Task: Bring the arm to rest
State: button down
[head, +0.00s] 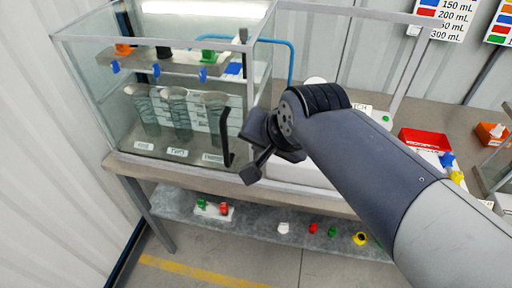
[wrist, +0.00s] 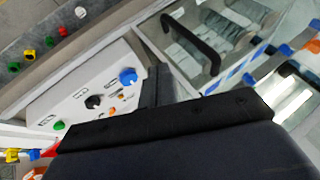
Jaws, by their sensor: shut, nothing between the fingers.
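My arm (head: 370,165) reaches in from the lower right of the head view, bent at a dark joint near the middle. My gripper (head: 252,174) is shut and empty, in front of the table edge and just right of the glass case's black handle (head: 226,140). The gap between gripper and handle is hard to judge. In the wrist view my dark gripper body fills the lower part, and the same handle (wrist: 190,42) shows beyond it.
A glass case (head: 90,100) holds several clear cylinders (head: 180,115). A white control panel (wrist: 85,105) with knobs lies close beyond my gripper. A lower shelf (head: 260,222) carries small coloured parts. A red bin (head: 424,139) stands right of my arm. The floor in front is clear.

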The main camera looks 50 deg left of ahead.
jog(key=shift+d+r, duration=0.25)
